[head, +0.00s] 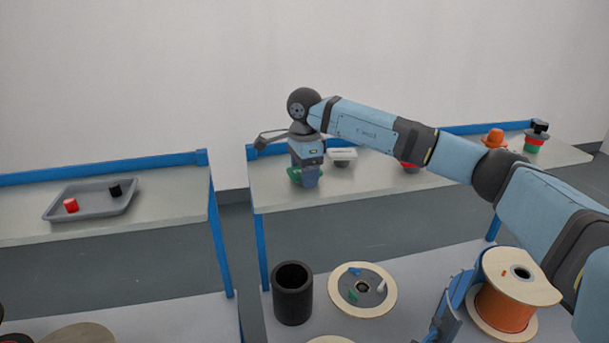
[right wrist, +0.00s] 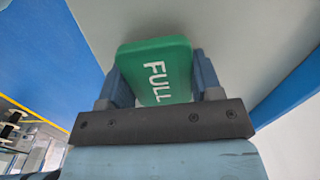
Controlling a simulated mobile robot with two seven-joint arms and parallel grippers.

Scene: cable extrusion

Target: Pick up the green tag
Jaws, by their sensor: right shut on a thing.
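The green tag (right wrist: 155,72) with the white word FULL lies between the two fingers of my right gripper in the right wrist view. In the head view the green tag (head: 294,175) shows partly beside the fingers, low over the shelf's left part. My right gripper (head: 309,180) points down there and is shut on the tag. I cannot tell whether the tag still touches the shelf. My left gripper is not in view.
The grey shelf (head: 269,194) also holds a white-topped item (head: 342,155), an orange item (head: 494,138) and a black-topped item (head: 537,134). A grey tray (head: 92,207) sits on the left shelf. Below are a black cylinder (head: 292,294) and an orange cable spool (head: 503,310).

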